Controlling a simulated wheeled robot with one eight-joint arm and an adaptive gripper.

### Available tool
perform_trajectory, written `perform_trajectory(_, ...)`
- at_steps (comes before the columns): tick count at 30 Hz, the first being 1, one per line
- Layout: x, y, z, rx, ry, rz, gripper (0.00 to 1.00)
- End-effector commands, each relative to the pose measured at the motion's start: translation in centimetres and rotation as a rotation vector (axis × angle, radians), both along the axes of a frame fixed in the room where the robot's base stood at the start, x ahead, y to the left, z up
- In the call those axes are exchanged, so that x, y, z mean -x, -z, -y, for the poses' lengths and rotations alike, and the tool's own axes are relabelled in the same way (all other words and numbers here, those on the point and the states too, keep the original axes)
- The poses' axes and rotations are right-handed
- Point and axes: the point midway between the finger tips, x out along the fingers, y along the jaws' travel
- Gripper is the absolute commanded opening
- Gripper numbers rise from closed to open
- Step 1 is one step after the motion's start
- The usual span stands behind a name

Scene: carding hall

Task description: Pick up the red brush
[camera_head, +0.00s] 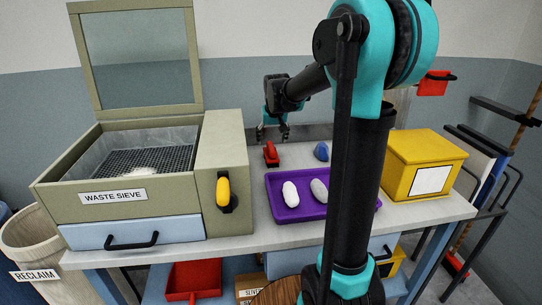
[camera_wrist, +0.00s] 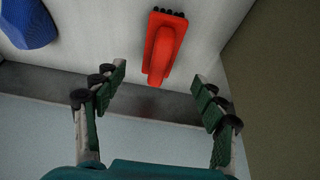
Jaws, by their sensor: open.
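My gripper (camera_head: 272,132) is above and just behind the red brush in the head view. In the wrist view my gripper (camera_wrist: 168,85) is open and empty, one finger to each side of the handle's line. I cannot tell the exact height gap.
A purple tray (camera_head: 285,213) with white and grey pieces lies in front. The waste sieve (camera_head: 225,155) is close left; a yellow box (camera_head: 424,160) is right.

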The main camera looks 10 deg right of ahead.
Motion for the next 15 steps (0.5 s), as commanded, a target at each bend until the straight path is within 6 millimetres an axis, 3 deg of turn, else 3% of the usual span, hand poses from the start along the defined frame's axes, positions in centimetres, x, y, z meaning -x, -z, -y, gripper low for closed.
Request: perform_trajectory(15, -2.2, 4.9, 0.0, 0.000, 0.000, 0.000, 0.71)
